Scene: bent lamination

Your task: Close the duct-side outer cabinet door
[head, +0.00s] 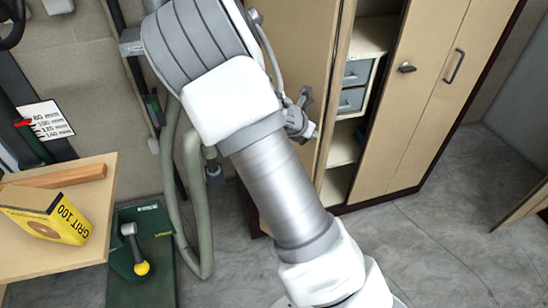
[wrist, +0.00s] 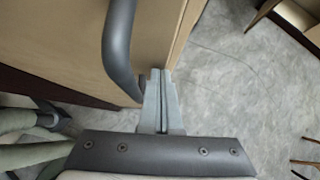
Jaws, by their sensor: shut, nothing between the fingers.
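The tan duct-side outer cabinet door (head: 307,35) stands open behind my arm in the head view, left of the open bay. My arm hides much of it. In the wrist view, a tan door panel (wrist: 65,45) fills the upper left and carries a dark curved bar handle (wrist: 119,45). My gripper (wrist: 161,72) is shut and empty, with its fingertips just right of the handle's lower end, near the panel's edge. I cannot tell whether they touch the handle or the panel.
The open bay shows shelves and grey drawers (head: 351,99). Closed tan doors (head: 425,80) with dark handles stand to its right. A green hose (head: 199,200) hangs left of my arm. A wooden bench (head: 60,262) holds a yellow GRIT 100 box (head: 50,218).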

